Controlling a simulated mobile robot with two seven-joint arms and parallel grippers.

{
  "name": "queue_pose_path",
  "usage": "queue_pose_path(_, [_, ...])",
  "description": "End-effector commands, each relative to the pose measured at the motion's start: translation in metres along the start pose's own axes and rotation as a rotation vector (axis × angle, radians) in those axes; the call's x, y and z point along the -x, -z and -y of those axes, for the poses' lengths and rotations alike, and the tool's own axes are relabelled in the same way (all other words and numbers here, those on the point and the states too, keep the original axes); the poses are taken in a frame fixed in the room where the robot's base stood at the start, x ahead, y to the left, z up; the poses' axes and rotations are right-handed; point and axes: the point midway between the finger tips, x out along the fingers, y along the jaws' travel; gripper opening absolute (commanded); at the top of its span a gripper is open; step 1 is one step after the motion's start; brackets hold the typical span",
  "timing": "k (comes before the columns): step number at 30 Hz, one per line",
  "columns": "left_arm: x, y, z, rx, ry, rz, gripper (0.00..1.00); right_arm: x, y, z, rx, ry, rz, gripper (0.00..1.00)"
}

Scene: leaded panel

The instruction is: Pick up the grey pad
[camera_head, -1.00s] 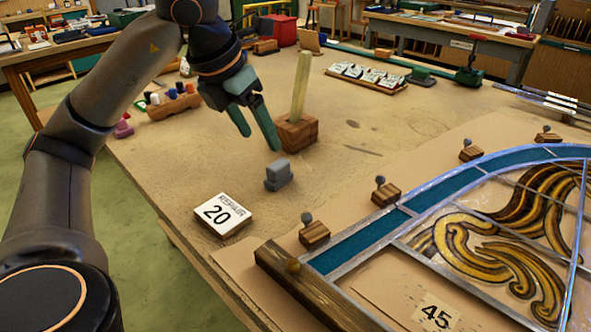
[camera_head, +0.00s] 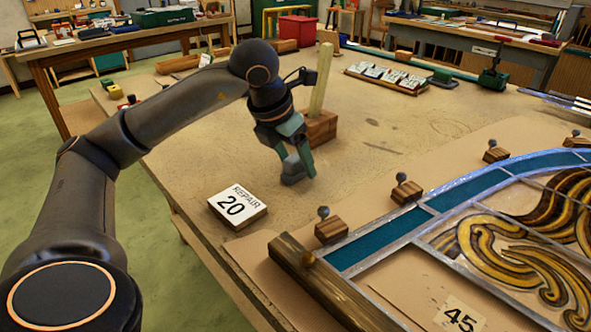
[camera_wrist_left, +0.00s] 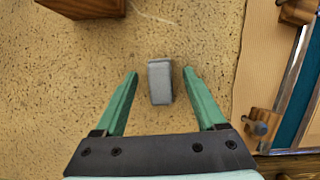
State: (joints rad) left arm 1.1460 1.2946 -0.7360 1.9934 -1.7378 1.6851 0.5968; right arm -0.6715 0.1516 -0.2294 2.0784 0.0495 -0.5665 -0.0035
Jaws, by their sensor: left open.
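The grey pad (camera_head: 292,170) is a small block on the tabletop, left of the leaded panel. In the head view my left gripper (camera_head: 296,163) is right over it, pointing down, and partly covers it. In the left wrist view the grey pad (camera_wrist_left: 160,82) lies between the two green fingers of my left gripper (camera_wrist_left: 160,76), with a gap on each side. The fingers are open and hold nothing. My right gripper is not in view.
A wooden block with an upright stick (camera_head: 319,125) stands just behind the pad. A "REPAIR 20" block (camera_head: 238,206) lies in front, to the left. The leaded panel (camera_head: 480,215) with small wooden clamps fills the right. The tabletop between is mostly clear.

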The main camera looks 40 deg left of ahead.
Motion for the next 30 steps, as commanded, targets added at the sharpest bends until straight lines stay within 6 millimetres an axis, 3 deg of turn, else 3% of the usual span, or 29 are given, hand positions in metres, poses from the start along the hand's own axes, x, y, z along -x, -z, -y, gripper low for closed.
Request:
queue_pose_path(7, [-0.0008, -0.0002, 0.0001, 0.000, 0.000, 0.000, 0.70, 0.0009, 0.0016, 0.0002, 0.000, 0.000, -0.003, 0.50])
queue_pose_path(25, [-0.0004, -0.0002, 0.0003, 0.000, 0.000, 0.001, 0.03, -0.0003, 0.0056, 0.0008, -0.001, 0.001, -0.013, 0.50])
queue_pose_path(30, [-0.0004, -0.0003, 0.0002, 0.000, 0.000, 0.001, 0.00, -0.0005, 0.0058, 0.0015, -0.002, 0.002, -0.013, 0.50])
